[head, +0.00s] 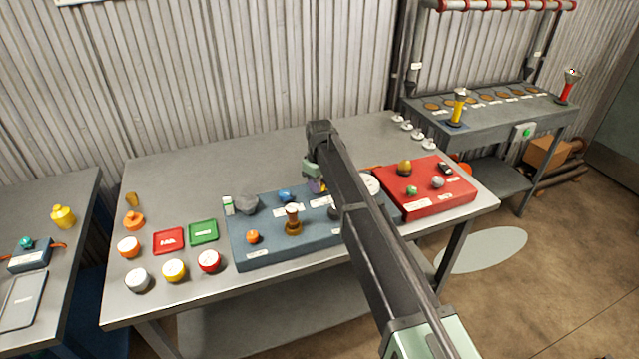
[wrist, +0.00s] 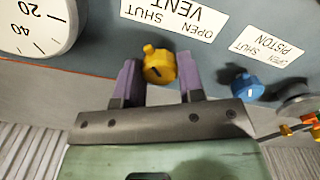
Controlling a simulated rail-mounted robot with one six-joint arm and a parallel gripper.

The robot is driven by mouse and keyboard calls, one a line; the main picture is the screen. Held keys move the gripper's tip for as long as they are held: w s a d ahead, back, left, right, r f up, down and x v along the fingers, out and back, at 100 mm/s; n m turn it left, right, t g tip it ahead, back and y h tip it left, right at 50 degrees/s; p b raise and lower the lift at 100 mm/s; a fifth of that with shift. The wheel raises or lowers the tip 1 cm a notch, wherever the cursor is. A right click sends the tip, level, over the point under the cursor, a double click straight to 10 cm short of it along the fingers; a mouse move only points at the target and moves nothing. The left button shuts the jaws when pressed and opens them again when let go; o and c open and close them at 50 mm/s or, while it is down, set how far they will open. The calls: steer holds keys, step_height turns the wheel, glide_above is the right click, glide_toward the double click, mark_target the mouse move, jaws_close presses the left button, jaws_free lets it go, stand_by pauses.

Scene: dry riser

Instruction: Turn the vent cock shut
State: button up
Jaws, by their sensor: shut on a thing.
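The vent cock is a small yellow knob (wrist: 160,68) below the upside-down VENT label (wrist: 172,14) in the wrist view. Its nub points up and slightly left, towards the SHUT side of the label. My gripper (wrist: 158,62) has its two purple fingers on either side of the knob and is shut on it. In the head view, my gripper (head: 316,186) is low over the back of the blue-grey panel (head: 262,259). My arm hides the yellow knob there.
A blue piston cock (wrist: 247,87) sits to the right of my gripper in the wrist view, with a white dial gauge (wrist: 35,25) at upper left. In the head view, a red box (head: 440,206) stands right of the panel and several coloured caps lie left.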

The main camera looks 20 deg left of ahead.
steer(key=o, duration=0.9)
step_height(320, 180, up, 11)
steer(key=p, duration=1)
steer(key=shift+f+p, duration=0.1)
steer(key=shift+p, duration=0.3)
steer(key=s+d+m, duration=0.4)
steer(key=s+d, duration=0.5)
steer(key=d, duration=0.5)
steer(key=s+d+m, duration=0.5)
steer(key=s+d, duration=0.4)
steer(key=d, duration=0.6)
steer(key=s+d+m, duration=0.4)
steer(key=s+d, duration=0.5)
steer(key=d, duration=0.6)
steer(key=shift+d+m, duration=0.15)
steer(key=shift+m, duration=0.15)
